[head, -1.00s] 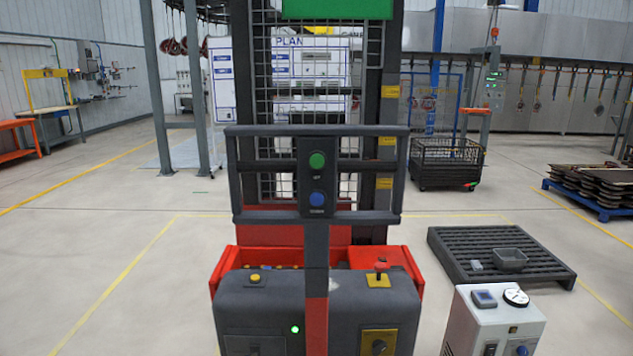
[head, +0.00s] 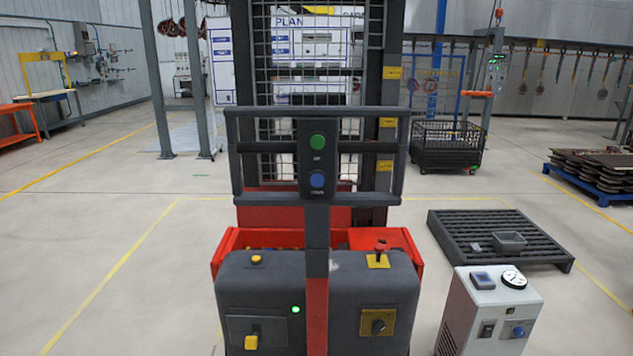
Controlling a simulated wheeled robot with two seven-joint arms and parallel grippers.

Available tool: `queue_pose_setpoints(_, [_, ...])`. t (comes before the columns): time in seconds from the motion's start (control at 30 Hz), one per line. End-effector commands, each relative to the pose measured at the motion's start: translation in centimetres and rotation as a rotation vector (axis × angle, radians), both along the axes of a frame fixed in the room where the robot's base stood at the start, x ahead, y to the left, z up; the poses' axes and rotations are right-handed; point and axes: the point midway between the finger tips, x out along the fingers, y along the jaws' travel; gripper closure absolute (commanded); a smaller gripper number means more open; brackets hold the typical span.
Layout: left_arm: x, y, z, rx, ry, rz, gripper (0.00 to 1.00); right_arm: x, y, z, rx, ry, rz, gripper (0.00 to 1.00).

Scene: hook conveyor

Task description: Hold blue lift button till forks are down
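The blue lift button (head: 317,180) sits on a dark control panel (head: 318,150) in the middle of the stacker's handle frame. A green button (head: 317,141) is just above it. The red and dark grey stacker (head: 250,285) stands straight ahead, with a green light lit on its front. Its mesh mast (head: 300,95) rises behind the handle. The forks cannot be made out from here. Neither of my grippers is in view, and nothing touches the blue button.
A black slatted pallet (head: 455,235) with a small grey bin (head: 509,242) lies at the right. A white box unit (head: 490,310) stands in front of it. A mesh crate (head: 447,148) stands further back. The floor left of the stacker is clear.

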Motion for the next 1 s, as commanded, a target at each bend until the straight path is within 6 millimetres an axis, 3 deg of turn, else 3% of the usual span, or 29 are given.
queue_pose_setpoints(0.27, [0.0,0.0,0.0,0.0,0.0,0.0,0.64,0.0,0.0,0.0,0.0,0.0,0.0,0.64])
queue_pose_setpoints(0.53, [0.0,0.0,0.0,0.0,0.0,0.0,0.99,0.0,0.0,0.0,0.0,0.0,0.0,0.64])
queue_pose_setpoints(1.0, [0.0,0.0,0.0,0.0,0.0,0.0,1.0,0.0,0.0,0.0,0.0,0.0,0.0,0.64])
